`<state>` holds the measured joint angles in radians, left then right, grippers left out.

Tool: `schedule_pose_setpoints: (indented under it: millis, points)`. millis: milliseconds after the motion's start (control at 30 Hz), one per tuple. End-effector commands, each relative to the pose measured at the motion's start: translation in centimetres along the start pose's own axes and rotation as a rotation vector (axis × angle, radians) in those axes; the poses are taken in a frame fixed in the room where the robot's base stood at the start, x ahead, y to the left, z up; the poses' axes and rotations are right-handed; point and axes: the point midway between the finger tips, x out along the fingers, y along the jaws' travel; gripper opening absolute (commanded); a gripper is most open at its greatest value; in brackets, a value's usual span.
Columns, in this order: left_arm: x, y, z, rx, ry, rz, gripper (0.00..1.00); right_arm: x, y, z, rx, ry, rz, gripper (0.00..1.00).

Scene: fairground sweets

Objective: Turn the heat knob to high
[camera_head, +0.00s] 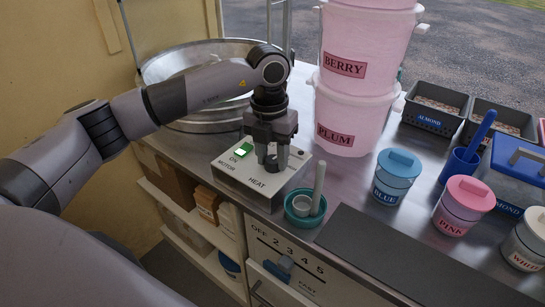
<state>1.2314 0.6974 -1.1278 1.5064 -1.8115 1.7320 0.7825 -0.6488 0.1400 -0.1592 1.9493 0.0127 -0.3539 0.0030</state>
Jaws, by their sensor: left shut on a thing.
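The control box (286,183) is a pale grey box at the counter's front edge, with HEAT and MOTOR labels on its top. My left gripper (271,164) points straight down over the box, just behind the HEAT label. It is shut on the heat knob, which is mostly hidden between and behind the fingers. The knob's pointer and setting cannot be read. A green rocker switch (243,149) sits left of the gripper, near the words ON and MOTOR. My right gripper is not in view.
A large metal bowl (160,70) stands behind the box. Pink PLUM and BERRY tubs (352,112) stand close on the right. A teal cup with a scoop (305,207) is just right of the box. A dark mat (400,255) and several labelled jars lie further right.

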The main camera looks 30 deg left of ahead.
Motion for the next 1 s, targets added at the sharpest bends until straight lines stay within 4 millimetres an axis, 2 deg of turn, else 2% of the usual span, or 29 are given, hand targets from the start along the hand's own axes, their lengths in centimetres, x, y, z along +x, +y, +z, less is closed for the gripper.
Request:
schedule_pose_setpoints:
  millis: [600, 1000]
  points:
    - [-0.1, -0.1, 0.2, 0.578, 0.023, 0.0, 0.09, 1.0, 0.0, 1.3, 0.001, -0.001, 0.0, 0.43]
    - [-0.2, -0.1, 0.2, 0.841, 0.037, 0.0, 0.09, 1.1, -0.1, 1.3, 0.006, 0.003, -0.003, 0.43]
